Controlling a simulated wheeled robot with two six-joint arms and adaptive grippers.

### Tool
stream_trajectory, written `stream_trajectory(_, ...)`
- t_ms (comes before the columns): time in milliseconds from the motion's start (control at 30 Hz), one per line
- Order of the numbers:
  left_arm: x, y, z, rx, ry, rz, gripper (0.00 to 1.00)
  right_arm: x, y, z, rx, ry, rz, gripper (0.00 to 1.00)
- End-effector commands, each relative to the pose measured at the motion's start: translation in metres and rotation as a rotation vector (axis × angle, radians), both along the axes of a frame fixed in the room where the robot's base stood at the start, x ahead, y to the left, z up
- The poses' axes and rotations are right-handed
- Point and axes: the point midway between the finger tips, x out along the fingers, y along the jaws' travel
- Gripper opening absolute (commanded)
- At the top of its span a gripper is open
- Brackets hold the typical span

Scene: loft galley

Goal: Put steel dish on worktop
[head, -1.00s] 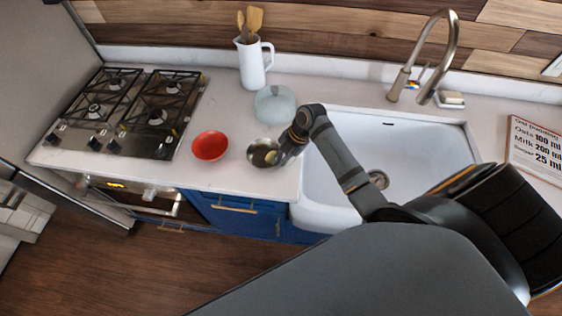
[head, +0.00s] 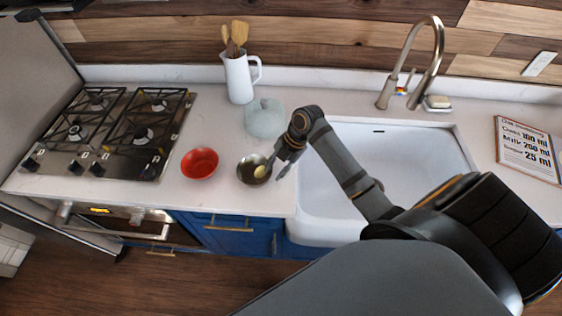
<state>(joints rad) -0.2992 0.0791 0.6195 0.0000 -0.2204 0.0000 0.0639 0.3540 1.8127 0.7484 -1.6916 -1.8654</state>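The steel dish (head: 246,172) is a small round metal bowl. It appears to rest upright on the white worktop (head: 222,194), right of a red bowl and left of the sink. My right gripper (head: 273,170) is at the dish's right rim. Its fingers look spread apart, one over the dish's inside and the other outside its right edge. A yellow patch shows inside the dish, probably a finger pad. Whether a finger touches the rim is too small to tell. My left gripper is not in view.
The red bowl (head: 199,163) stands left of the dish, and a pale glass vessel (head: 265,120) stands behind it. A white jug (head: 239,80) with wooden utensils is further back. The hob (head: 110,135) is left, the sink (head: 400,160) right. The worktop's front edge is close.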

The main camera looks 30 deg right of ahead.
Motion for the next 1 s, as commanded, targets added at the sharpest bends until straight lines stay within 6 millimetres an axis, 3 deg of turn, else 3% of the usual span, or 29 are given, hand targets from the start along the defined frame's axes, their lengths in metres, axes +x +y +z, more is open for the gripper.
stream_trajectory(200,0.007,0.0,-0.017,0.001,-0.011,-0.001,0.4,-0.006,-0.022,0.045,-0.007,-0.004,0.003,0.3)
stream_trajectory(400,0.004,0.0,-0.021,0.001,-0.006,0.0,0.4,-0.009,-0.029,0.069,-0.003,-0.001,0.001,0.3)
stream_trajectory(1000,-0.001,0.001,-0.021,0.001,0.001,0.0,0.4,-0.009,-0.03,0.073,0.0,0.001,0.001,0.3)
